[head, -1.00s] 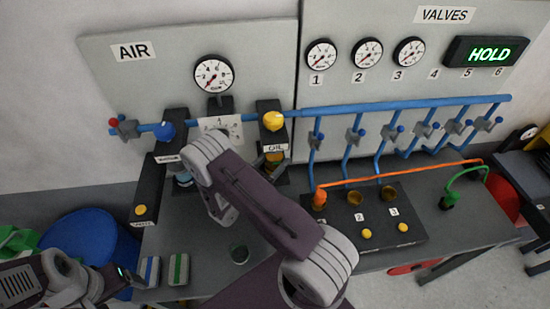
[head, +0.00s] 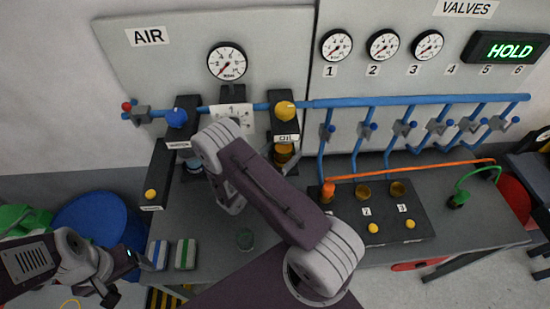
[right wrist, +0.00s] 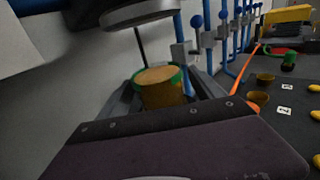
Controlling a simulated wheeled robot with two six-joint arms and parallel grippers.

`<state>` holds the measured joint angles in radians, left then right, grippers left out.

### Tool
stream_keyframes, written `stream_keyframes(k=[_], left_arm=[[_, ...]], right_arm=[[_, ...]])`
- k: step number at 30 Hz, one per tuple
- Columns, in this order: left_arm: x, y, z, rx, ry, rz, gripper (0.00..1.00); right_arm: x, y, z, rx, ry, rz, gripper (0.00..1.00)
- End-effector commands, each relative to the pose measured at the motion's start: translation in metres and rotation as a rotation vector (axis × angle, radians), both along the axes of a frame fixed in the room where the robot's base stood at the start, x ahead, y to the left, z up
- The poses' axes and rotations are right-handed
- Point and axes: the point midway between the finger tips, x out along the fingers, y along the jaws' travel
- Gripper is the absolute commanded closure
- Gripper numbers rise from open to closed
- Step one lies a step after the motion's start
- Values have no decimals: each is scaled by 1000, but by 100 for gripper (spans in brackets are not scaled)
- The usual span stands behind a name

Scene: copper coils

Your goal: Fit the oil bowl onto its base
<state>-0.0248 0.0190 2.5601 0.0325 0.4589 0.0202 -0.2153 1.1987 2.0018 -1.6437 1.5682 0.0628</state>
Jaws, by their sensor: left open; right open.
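The oil bowl, an amber cup with a green rim, shows in the right wrist view (right wrist: 160,88) and, partly hidden, below the OIL label in the head view (head: 284,153). Its base seems to be the round metal head (right wrist: 138,14) above it, with a thin rod hanging down; a gap shows between them. My right gripper (right wrist: 160,95) is open, with grey fingers on both sides of the bowl; contact cannot be told. My own right arm hides most of that gripper in the head view. My left gripper (head: 122,280) is open and empty at lower left.
A yellow knob (head: 285,110) and a blue knob (head: 176,118) sit on the AIR panel's pipe. A black block with several cups (head: 364,192) stands right on the bench. Two striped blocks (head: 185,254) lie front left. A blue drum (head: 95,222) stands beyond the bench's left end.

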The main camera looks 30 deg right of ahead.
Motion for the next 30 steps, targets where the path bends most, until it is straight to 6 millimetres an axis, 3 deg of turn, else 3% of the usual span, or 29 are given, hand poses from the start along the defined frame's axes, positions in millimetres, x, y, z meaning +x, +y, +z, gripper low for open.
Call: stream_keyframes(k=[12, 18, 23, 26, 28, 30], left_arm=[[0, 0, -35, 0, 0, 0, 23], [0, 0, -40, 0, 0, 0, 23], [0, 0, -39, 0, 0, 0, 23], [0, 0, -39, 0, 0, 0, 23], [0, 0, -39, 0, 0, 0, 23], [0, 0, -39, 0, 0, 0, 23]], right_arm=[[-25, 91, -3, 2, -3, 7, 23], [-33, 113, 0, -1, 0, 2, 23], [-36, 114, 2, 7, -1, -10, 23], [-59, 97, 1, 115, -20, -142, 23], [-96, 82, -4, 293, -70, -344, 23], [-141, 83, -16, 534, -171, -597, 23]])
